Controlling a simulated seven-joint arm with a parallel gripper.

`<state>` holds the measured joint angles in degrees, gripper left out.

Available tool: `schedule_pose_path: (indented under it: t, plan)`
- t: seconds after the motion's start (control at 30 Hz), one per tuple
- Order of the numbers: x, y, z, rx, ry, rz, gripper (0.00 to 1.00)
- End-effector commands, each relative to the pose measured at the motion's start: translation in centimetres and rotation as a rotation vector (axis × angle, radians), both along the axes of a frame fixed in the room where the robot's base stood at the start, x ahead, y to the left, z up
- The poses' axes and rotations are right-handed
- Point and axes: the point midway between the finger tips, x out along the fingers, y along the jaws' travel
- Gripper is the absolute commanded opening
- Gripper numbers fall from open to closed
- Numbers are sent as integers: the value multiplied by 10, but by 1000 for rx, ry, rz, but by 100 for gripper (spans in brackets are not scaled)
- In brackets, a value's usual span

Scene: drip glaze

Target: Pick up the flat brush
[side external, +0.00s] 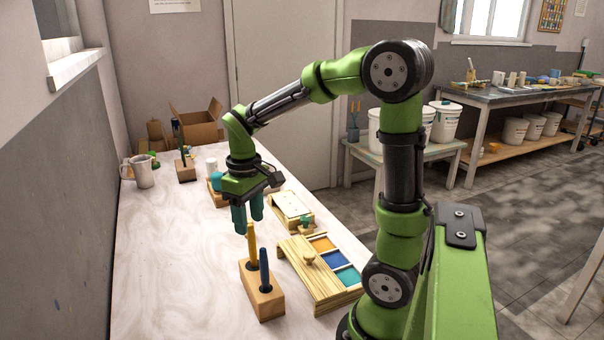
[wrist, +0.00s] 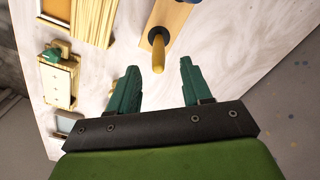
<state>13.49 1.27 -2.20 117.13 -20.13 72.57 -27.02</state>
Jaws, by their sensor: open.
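A wooden block (side external: 265,303) on the table holds two upright handles, one yellow (side external: 252,245) and one blue (side external: 264,270). Their lower ends are hidden in the block, so I cannot tell which is the flat brush. My gripper (side external: 247,215) points down, open and empty, just above the yellow handle's top. In the wrist view, the yellow handle (wrist: 158,58) leans toward the gap between the open fingers (wrist: 158,74), just beyond their tips. The block (wrist: 179,14) shows there at the top.
A wooden box with coloured compartments (side external: 347,276) lies right of the block, its lid (side external: 311,265) beside them. Behind are a smaller wooden box (side external: 291,204), another brush block (side external: 186,172), a mug (side external: 142,172) and a cardboard box (side external: 198,126). The table's left side is clear.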

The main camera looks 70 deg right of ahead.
Motion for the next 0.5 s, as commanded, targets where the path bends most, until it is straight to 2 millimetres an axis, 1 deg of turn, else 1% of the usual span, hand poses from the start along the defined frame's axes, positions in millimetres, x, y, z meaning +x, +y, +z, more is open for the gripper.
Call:
schedule_pose_path:
  t: [0.03,0.27,0.5]
  plan:
    - [0,0,-7,0,3,0,49]
    - [-1,0,-23,0,2,-1,49]
    - [-1,-2,-58,1,3,-2,49]
